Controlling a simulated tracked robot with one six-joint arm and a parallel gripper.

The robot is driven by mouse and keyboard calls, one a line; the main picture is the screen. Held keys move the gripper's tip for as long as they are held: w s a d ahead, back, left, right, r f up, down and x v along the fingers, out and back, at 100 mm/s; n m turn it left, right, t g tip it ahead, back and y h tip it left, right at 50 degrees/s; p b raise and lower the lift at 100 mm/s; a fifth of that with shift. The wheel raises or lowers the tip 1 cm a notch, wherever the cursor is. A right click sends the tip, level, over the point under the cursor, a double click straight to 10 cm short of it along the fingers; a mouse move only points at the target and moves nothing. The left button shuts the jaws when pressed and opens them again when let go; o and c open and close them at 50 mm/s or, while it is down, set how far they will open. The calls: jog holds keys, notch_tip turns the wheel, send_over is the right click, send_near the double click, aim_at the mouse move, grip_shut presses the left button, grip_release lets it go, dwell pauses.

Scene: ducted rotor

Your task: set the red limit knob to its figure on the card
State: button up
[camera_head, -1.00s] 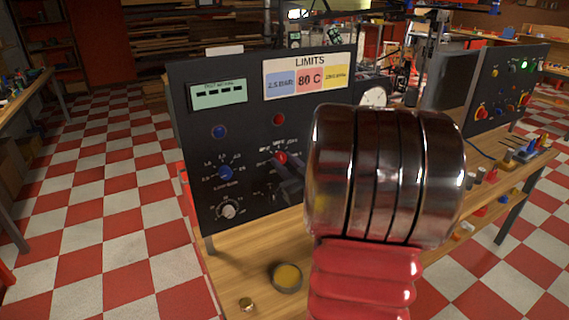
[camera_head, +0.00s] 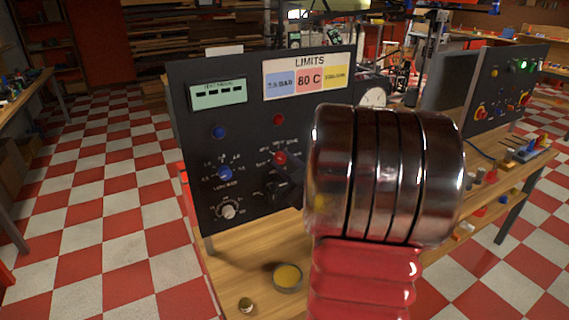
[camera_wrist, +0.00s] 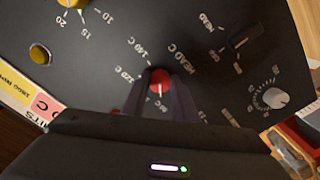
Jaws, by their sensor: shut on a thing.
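The red limit knob (camera_wrist: 159,78) sits on the dark panel (camera_wrist: 90,85) between my gripper's two fingers (camera_wrist: 163,92) in the wrist view, and they are shut on it. A white pointer line on the knob runs toward the bottom of that view. Printed figures surround it; 140 C and 120 C can be read, another is partly covered by the fingers.
A blue knob (camera_head: 224,174) and a white-grey knob (camera_head: 228,211) stand left of the red one. A black knob (camera_wrist: 246,38) shows in the wrist view. A yellow-topped round part (camera_head: 288,278) and a small brass piece (camera_head: 246,305) lie on the wooden bench (camera_head: 225,275).

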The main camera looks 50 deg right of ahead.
jog(key=shift+a, duration=0.1)
jog(key=o, duration=1.1)
jog(key=shift+c, duration=0.2)
jog(key=shift+s, duration=0.15)
